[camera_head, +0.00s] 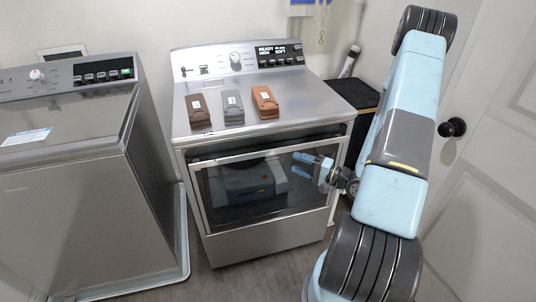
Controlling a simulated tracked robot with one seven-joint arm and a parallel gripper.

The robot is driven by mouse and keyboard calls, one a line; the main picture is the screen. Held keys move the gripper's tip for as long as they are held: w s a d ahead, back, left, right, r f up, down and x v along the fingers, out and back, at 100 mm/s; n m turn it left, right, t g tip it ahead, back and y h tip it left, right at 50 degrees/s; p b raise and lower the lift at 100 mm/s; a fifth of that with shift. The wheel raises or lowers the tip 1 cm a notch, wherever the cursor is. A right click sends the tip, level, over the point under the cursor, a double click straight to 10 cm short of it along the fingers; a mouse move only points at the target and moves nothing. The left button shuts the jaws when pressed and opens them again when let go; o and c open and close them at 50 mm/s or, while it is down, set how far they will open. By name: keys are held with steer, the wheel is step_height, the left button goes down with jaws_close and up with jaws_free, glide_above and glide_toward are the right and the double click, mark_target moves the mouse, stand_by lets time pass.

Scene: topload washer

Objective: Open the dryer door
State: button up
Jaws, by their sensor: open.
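The dryer (275,95) is a grey front-loading machine in the middle of the head view. Its door (265,222) has a dark glass panel in a light metal frame and looks shut. My gripper (300,165) is in front of the right part of the door glass, near the upper right corner. I cannot tell whether the fingers touch the door. The door's right edge is partly hidden by my gripper and wrist.
A top-load washer (75,185) stands to the left. Brown (198,112), grey (233,108) and orange (265,103) items lie on the dryer top. A dark-topped stand (355,93) is right of the dryer. A white room door with a black knob (452,127) is at right. Floor shows in front.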

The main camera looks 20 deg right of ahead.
mark_target(269, 153)
steer(key=x, duration=1.2)
steer(key=shift+w+a, duration=0.1)
jaws_close()
